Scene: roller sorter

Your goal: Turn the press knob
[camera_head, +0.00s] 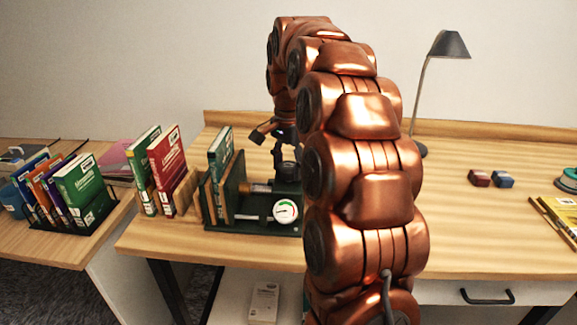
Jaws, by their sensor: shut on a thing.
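The dark green press (250,226) stands on the wooden desk, with a round white gauge (285,211) on its front. A green book (220,152) stands upright at the press's left side. The black press knob (288,172) is at the press's upper right, partly hidden by my gripper and arm. My gripper (281,152) points down at the knob from above and is shut on it. My copper arm hides the right side of the press, and the fingertips show only in part.
A green book (143,170) and a red book (168,170) stand left of the press by a wooden bookend (186,192). More books stand in a black rack (98,220) on the left table. A lamp (449,46) and two small blocks (490,179) are at right.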

